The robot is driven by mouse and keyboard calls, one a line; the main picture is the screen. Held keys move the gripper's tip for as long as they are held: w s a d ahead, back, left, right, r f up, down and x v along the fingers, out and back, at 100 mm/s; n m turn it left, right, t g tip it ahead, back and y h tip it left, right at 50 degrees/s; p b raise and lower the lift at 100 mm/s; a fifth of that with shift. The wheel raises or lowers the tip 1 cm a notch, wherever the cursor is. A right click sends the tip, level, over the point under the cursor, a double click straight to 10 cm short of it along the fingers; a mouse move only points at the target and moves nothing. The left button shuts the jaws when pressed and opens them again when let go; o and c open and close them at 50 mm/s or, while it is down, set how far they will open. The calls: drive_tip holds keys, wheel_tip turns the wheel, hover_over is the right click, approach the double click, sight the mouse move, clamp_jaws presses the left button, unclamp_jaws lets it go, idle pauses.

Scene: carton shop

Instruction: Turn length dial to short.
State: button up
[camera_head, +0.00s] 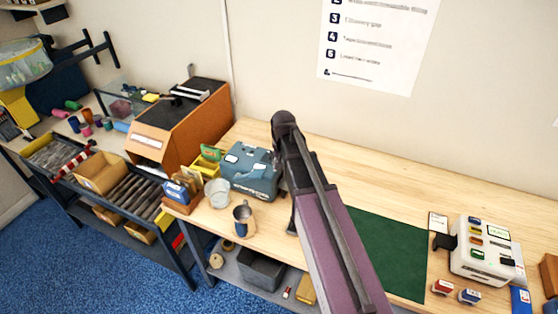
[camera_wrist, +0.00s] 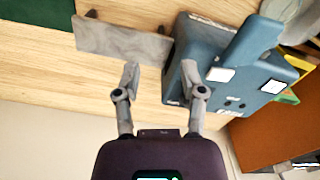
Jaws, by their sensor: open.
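A teal machine (camera_head: 250,170) with white labels stands on the wooden bench, left of my arm in the head view. In the wrist view the teal machine (camera_wrist: 237,95) is at right of centre, with a raised teal lever-like part (camera_wrist: 252,40) and small white label patches. I cannot make out which part is the length dial or where it points. My gripper (camera_wrist: 159,74) is open and empty. Its right finger is in front of the machine's near left edge; I cannot tell whether it touches. My arm hides part of the machine's right side in the head view.
A grey plate (camera_wrist: 120,40) extends beside the machine. A pale bucket (camera_head: 216,192) and metal mug (camera_head: 243,220) stand in front of it. A brown cabinet (camera_head: 165,135) is left. A green mat (camera_head: 385,250) and white device (camera_head: 482,262) lie right. Open bench lies behind my arm.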

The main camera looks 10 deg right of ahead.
drive_tip(key=s+f+n+b, duration=0.1)
drive_tip(key=s+f+b, duration=0.3)
drive_tip(key=s, duration=0.3)
drive_tip(key=s+f+n+b, duration=0.2)
drive_tip(key=s+f+b, duration=0.2)
drive_tip(key=s, duration=0.4)
drive_tip(key=shift+s+f, duration=0.25)
drive_tip(key=shift+d, duration=0.1)
drive_tip(key=shift+s, duration=0.1)
idle(0.5)
